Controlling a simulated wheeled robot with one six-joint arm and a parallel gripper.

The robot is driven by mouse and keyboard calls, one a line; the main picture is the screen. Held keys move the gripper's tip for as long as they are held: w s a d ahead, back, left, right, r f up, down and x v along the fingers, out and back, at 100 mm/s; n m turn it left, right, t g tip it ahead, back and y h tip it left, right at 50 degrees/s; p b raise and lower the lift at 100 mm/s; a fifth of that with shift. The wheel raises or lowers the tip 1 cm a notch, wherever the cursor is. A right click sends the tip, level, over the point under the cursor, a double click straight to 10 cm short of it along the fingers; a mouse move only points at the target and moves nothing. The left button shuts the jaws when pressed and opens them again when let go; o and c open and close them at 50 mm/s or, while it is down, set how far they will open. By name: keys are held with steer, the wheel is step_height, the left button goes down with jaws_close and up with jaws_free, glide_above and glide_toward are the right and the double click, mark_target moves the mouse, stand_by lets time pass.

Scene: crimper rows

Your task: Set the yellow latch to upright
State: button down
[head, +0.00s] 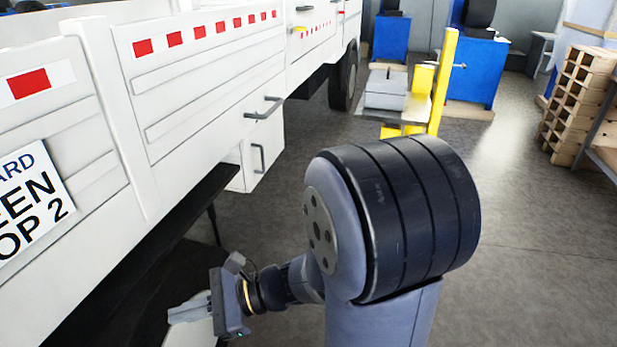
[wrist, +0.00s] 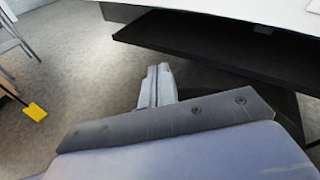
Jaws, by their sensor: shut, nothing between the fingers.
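A small yellow latch (head: 299,29) sits on the white side of the truck body, near the top middle of the head view. It looks roughly level, but it is too small to see its tilt well. My gripper (head: 180,312) is low at the lower left of the head view, beside the truck and well apart from the latch. In the wrist view, its fingers (wrist: 158,75) are together with nothing between them. I cannot make out the latch in the wrist view.
Grey handles (head: 264,108) stick out from the truck side (head: 210,80). In the wrist view, a dark ledge (wrist: 190,45) lies ahead. A yellow post (head: 443,85), blue machines (head: 472,75) and wooden crates (head: 580,95) stand farther back. The floor (head: 540,230) at right is clear.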

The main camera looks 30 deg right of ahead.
steer(key=w+d+r+m+t+p, duration=0.2)
steer(key=w+r+m+t+p, duration=0.1)
steer(key=r, duration=0.3)
steer(key=w+d+r+m+t+p, duration=0.2)
steer(key=w+d+r+m+p, duration=0.1)
steer(key=r+p, duration=0.2)
steer(key=w+d+r+m+t+y+p, duration=0.1)
steer(key=w+d+r+m+t+p, duration=0.1)
steer(key=r, duration=0.6)
steer(key=shift+w+d+r+m+t+p, duration=0.35)
steer(key=shift+w+m+t+p, duration=0.4)
steer(key=shift+w+p, duration=0.3)
steer(key=shift+w, duration=0.1)
